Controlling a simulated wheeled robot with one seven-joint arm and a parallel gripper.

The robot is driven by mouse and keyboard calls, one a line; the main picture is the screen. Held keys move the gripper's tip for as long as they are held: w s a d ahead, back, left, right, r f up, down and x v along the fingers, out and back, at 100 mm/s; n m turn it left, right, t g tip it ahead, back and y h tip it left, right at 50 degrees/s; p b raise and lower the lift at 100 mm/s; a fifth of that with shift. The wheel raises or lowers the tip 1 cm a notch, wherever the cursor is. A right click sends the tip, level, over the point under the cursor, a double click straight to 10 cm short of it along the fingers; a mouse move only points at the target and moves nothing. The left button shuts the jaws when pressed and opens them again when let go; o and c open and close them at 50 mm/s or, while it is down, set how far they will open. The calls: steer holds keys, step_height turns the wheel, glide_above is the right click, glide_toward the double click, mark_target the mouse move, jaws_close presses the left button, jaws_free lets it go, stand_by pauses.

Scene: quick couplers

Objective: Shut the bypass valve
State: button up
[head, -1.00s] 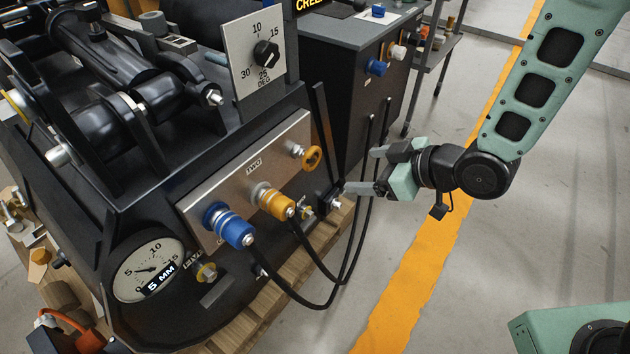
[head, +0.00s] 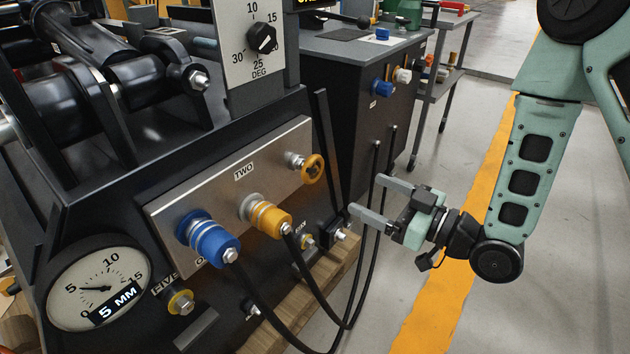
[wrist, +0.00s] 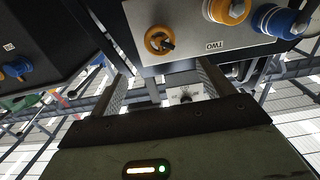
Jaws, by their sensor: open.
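A metal panel (head: 205,192) marked TWO is on the front of the black machine. At its right end is a yellow round knob (head: 312,168) on a short stem; no label naming the bypass valve is legible. The knob also shows in the wrist view (wrist: 159,41), with a dark bar across its middle. My gripper (head: 376,198) is open and empty, to the right of and below the knob in the head view, not touching it. In the wrist view the two fingers (wrist: 164,82) point toward the panel, with the knob between and beyond them.
Blue (head: 208,237) and yellow (head: 265,216) couplers stick out of the panel. Black hoses (head: 373,230) hang between the machine and my gripper. A gauge (head: 97,287) is at lower left and a dial plate (head: 248,40) above. A dark cabinet (head: 345,120) stands behind; floor is clear at right.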

mark_target(317, 170)
steer(key=b+x, duration=0.3)
steer(key=x, duration=1.1)
steer(key=c, duration=1)
